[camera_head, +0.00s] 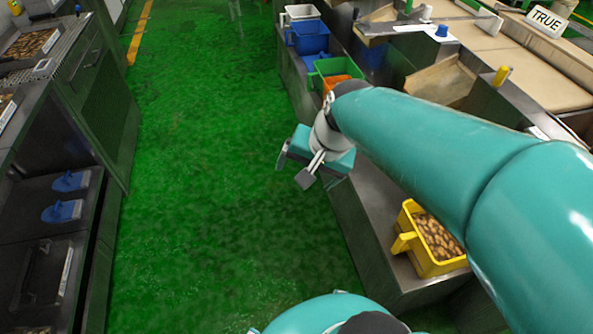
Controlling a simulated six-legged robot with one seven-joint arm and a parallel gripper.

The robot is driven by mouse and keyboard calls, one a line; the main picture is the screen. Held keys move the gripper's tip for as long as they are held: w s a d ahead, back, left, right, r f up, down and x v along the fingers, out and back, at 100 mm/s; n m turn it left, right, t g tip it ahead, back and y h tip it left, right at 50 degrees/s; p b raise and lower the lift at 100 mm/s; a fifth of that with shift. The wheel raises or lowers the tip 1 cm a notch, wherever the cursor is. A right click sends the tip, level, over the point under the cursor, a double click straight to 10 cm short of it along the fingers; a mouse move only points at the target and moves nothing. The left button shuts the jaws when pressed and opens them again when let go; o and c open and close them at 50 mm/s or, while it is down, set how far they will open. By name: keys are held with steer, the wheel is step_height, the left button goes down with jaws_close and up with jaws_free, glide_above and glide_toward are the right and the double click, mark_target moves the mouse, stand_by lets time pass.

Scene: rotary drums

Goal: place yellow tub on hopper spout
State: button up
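The yellow tub (421,259) sits upright on a low steel counter at the lower right, filled with small brown pieces. Its handle sticks out to the left. My gripper (294,171) is above and to the left of the tub, over the green floor beside the counter. Its two fingers are spread apart with nothing between them. My teal arm passes above the tub and hides part of the counter. A tan sloped chute (440,82) shows behind my arm; I cannot tell whether it is the hopper spout.
Blue (308,38), green (318,76) and orange tubs stand in a row beyond my gripper. Steel counters (125,130) line the left, with blue objects (65,211) on a low shelf. The green floor aisle (215,180) between is clear.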

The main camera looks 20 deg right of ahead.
steer(key=s+a+r+n+t+h, duration=0.1)
steer(key=s+a+r+n+h, duration=0.1)
steer(key=s+r+n, duration=0.3)
steer(key=a+n, duration=0.1)
steer(key=n, duration=0.1)
steer(key=shift+s+a+n+t, duration=0.3)
steer(key=shift+s+a+t, duration=0.1)
